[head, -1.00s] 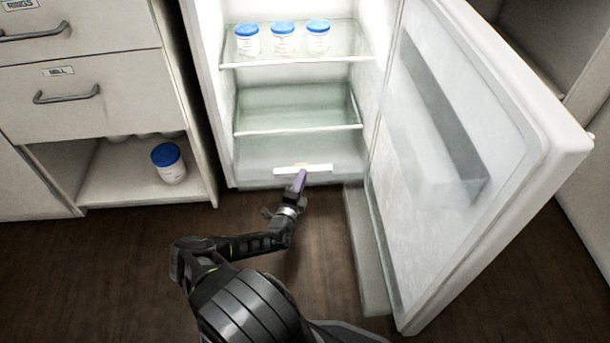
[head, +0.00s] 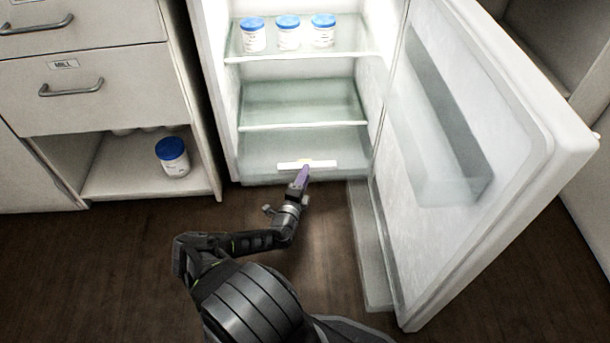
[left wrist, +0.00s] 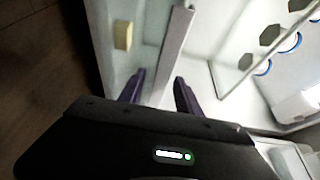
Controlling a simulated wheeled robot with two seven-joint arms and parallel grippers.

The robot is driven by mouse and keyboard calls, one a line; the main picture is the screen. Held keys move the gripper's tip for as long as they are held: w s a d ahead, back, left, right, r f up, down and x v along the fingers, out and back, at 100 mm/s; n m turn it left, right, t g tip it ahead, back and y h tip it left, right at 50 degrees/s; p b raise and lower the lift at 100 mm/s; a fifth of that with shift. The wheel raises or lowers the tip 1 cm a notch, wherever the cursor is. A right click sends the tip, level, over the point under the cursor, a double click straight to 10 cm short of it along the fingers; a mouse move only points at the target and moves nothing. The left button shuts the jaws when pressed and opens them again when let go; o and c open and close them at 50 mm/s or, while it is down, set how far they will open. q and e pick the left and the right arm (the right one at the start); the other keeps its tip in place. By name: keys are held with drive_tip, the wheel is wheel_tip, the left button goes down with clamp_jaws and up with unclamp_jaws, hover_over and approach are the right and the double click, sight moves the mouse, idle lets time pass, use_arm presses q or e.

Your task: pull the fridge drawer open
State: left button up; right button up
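The fridge drawer (head: 262,164) is a pale, see-through bin at the bottom of the open fridge. It looks shut. Its white bar handle (head: 323,163) runs across the front. My left gripper (head: 304,172) is at the handle, its purple fingers reaching up to it from the front. In the left wrist view the two fingers (left wrist: 159,92) stand apart, with a pale bar (left wrist: 176,45) running toward the gap between them. I cannot tell whether they touch it. A small yellowish block (left wrist: 123,35) shows on the pale front there. My right gripper is out of view.
The fridge door (head: 490,170) stands wide open on the right. Blue-lidded jars (head: 288,35) stand on the upper shelf. A cabinet (head: 110,95) with drawers is on the left, with a blue-lidded jar (head: 173,158) in its lower bay. The dark floor in front is clear.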

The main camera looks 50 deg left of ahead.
use_arm(q)
drive_tip(key=p+v, duration=0.2)
drive_tip(key=v, duration=0.5)
drive_tip(key=shift+s+r+p, duration=0.1)
drive_tip(key=shift+p, duration=0.25)
